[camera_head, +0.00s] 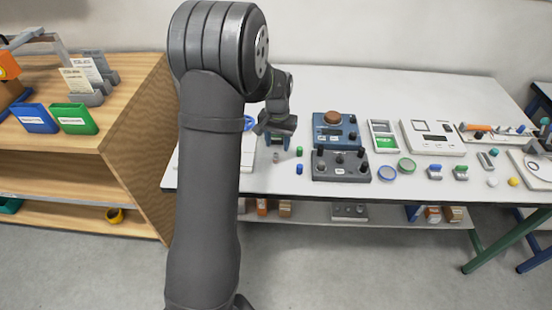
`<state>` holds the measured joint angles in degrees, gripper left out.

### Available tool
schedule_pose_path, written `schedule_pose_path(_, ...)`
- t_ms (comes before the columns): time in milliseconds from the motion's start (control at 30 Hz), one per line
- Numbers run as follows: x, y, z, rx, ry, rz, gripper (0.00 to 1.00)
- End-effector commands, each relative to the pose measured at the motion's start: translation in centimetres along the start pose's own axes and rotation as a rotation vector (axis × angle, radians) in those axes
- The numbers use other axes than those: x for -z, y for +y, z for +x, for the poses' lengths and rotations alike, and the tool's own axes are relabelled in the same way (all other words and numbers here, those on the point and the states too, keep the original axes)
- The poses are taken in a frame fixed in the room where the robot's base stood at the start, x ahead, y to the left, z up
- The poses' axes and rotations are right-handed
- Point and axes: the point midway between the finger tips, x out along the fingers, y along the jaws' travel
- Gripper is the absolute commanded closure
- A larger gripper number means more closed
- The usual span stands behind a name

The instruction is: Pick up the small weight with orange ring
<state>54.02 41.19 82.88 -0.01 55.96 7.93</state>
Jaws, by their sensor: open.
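My gripper (278,145) hangs over the left part of the white table (380,90), pointing down, with its jaws open. A small greyish-red cylinder (276,157) stands just below the fingertips and looks like the weight with the orange ring, but its ring is too small to make out. A green small cylinder (299,151) stands to its right, and a blue one (299,169) stands nearer the front edge. The gap between the fingers looks empty. My arm hides part of the table to the left.
A blue device (335,123) and a dark device with knobs (341,168) stand right of the small cylinders. Further right are a green-labelled panel (383,137) and a white scale (415,148). A wooden shelf (135,125) stands at left.

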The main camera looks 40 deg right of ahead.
Motion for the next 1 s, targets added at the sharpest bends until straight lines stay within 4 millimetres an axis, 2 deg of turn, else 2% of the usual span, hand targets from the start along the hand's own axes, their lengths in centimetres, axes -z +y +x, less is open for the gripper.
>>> schedule_pose_path(267, 0.0, -0.1, 1.8, 0.000, 0.000, 0.000, 0.55)
schedule_pose_path(600, 0.0, -0.5, 6.2, -0.001, -0.002, 0.000, 0.55)
schedule_pose_path(800, 0.0, -0.5, 6.3, -0.001, 0.001, 0.001, 0.55)
schedule_pose_path(833, 0.0, -0.5, 6.3, -0.001, 0.001, 0.001, 0.57)
schedule_pose_path(1000, 0.0, -0.5, 6.3, -0.001, 0.001, 0.001, 0.90)
